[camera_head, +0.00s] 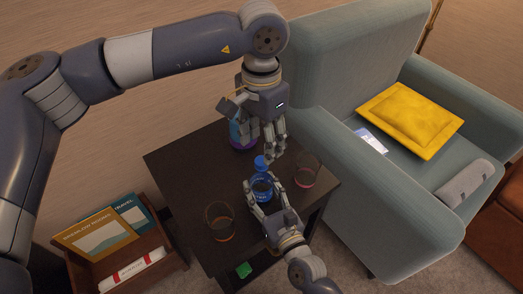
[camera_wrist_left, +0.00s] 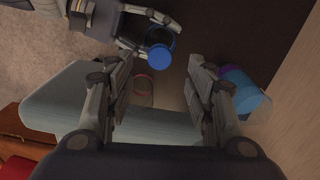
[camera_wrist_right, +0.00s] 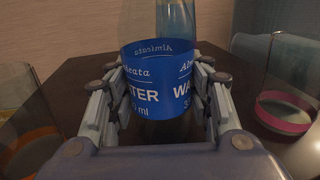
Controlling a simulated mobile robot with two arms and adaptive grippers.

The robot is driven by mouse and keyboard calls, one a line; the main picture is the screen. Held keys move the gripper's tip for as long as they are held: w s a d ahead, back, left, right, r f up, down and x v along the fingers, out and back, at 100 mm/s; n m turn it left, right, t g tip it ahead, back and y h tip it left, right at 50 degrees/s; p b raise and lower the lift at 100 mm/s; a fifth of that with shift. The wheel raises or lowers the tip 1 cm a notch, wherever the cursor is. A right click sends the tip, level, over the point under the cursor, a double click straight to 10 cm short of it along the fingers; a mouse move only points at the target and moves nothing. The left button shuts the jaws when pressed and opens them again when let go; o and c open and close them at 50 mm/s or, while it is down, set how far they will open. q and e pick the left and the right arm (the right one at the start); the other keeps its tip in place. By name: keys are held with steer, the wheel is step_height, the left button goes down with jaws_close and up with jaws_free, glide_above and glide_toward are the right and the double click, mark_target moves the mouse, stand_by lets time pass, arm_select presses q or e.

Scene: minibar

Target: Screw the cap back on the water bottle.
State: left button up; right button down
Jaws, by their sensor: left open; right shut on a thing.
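The water bottle (camera_head: 262,189) stands upright on the dark table and has a blue label. My right gripper (camera_head: 262,199) is shut around its body; the label (camera_wrist_right: 160,85) fills the space between its fingers in the right wrist view. The blue cap (camera_head: 261,162) shows at the bottle's top. Whether it is screwed tight cannot be told. My left gripper (camera_head: 273,151) is open and points down just above and behind the cap. In the left wrist view the cap (camera_wrist_left: 159,57) appears between the open fingers, apart from both.
A glass with an orange base (camera_head: 219,224) stands left of the bottle, and one with a pink base (camera_head: 306,174) stands right. A blue and purple vessel (camera_head: 241,140) stands behind, partly hidden by my left gripper. An armchair (camera_head: 340,205) borders the table's right side; a magazine rack (camera_head: 165,270) is left.

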arm_select(q)
step_height(320, 180, up, 7)
stand_by(0.3)
arm_select(e)
steer(key=c, duration=0.7)
jaws_free()
steer(key=v, duration=1.2)
